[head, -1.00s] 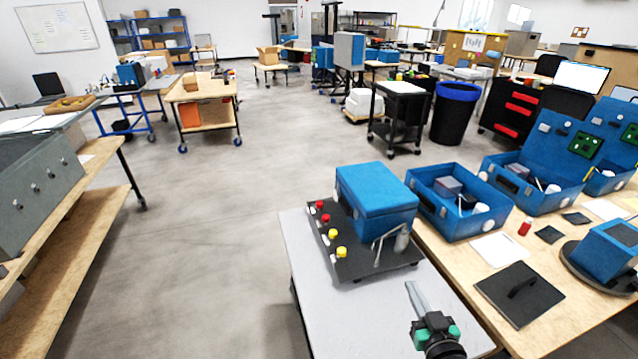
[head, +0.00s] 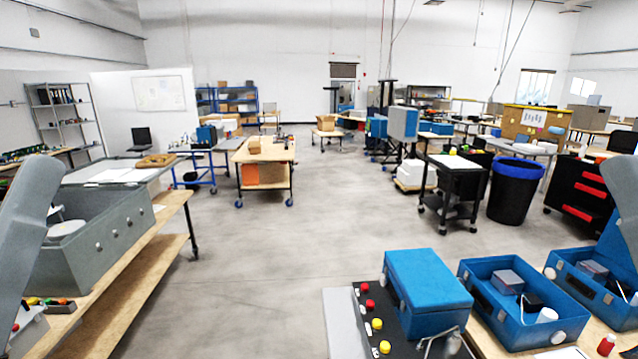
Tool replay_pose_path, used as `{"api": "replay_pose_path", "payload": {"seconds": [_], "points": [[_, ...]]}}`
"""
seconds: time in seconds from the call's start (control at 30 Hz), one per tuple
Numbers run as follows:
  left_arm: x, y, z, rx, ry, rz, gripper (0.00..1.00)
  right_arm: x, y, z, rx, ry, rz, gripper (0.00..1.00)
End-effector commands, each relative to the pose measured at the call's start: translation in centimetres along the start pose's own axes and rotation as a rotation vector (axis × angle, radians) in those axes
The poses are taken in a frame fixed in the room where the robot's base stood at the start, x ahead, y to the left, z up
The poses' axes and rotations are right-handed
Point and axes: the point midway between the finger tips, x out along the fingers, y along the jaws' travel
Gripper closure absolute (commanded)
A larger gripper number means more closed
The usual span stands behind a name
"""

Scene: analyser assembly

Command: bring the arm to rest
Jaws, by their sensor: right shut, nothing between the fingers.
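Neither of my grippers can be made out in the head view. A grey link of mine (head: 30,180) stands at the left edge, and part of another grey link (head: 624,195) shows at the right edge. Any hand beyond these links is outside the picture or hidden.
A grey case (head: 95,250) sits on the wooden bench at left. The middle floor is clear.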

Motion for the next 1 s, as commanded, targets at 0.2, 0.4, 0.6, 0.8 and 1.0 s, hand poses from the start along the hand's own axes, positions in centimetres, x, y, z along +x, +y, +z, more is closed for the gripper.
{"api": "replay_pose_path", "payload": {"seconds": [0.2, 0.4, 0.6, 0.8, 1.0], "points": [[8.7, 0.0, -8.0, 0.000, 0.000, 0.000, 0.50, 8.7, 0.1, -7.9, -0.001, -0.001, 0.000, 1.00], [12.3, 0.0, -11.3, 0.000, 0.000, 0.000, 0.50, 12.3, 0.1, -11.2, -0.001, -0.002, 0.000, 1.00], [12.3, -0.1, -11.3, 0.000, -0.001, 0.000, 0.50, 12.3, 0.1, -11.2, -0.001, -0.002, 0.001, 1.00], [12.2, 0.0, -11.2, 0.000, -0.002, 0.000, 0.50, 12.2, 0.1, -11.2, -0.001, -0.002, 0.000, 1.00], [12.2, -0.1, -11.2, 0.000, -0.001, 0.000, 0.50, 12.3, 0.1, -11.2, -0.001, -0.001, 0.000, 1.00]]}}
